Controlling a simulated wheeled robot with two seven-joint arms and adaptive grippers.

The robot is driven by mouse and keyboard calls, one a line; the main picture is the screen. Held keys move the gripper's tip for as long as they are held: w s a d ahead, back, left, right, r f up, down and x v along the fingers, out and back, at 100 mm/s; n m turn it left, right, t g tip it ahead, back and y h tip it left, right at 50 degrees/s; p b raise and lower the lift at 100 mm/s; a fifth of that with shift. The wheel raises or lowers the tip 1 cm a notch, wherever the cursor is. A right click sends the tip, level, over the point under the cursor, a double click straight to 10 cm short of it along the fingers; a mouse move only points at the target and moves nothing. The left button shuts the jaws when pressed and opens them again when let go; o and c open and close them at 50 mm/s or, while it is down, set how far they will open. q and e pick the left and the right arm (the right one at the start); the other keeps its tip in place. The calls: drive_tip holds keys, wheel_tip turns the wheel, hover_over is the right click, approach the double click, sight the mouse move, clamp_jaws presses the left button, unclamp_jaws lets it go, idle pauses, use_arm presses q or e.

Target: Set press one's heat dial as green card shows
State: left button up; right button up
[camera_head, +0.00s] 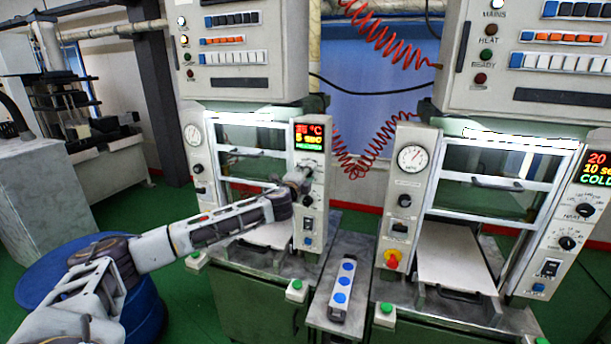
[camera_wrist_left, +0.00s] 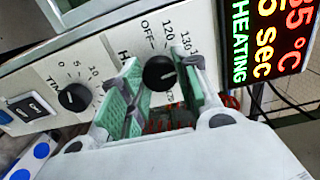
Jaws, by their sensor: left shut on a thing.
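My left arm reaches to the control panel of the left press (camera_head: 312,215). My left gripper (camera_head: 297,178) is at the upper knob of that panel. In the left wrist view my left gripper (camera_wrist_left: 160,95) is shut on the black heat dial (camera_wrist_left: 158,72), with a green-padded finger on each side. The printed scale around it shows OFF, 120 and 130; further marks are partly hidden. The display (camera_wrist_left: 262,45) shows a temperature ending in 5 °C, 5 sec and HEATING in green. No green card is recognisable in either view. My right gripper is not in view.
A time dial (camera_wrist_left: 75,97) and a rocker switch (camera_wrist_left: 27,108) sit beside the heat dial. The right press (camera_head: 570,225) shows 20, 10 sec and COLD. A grey strip with blue discs (camera_head: 343,290) lies between the presses. A blue drum (camera_head: 140,310) stands near my left arm.

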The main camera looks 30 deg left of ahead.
use_arm(q)
drive_tip(key=shift+d+f+m, duration=0.1)
drive_tip(key=shift+f+m, duration=0.05)
drive_tip(key=shift+m, duration=3.35)
drive_tip(key=o, duration=1.1)
drive_tip(key=shift+c, duration=0.2)
drive_tip(key=shift+s, duration=0.1)
drive_tip(key=v, duration=1.1)
drive_tip(key=shift+s+d, duration=0.2)
drive_tip(key=shift+s, duration=0.15)
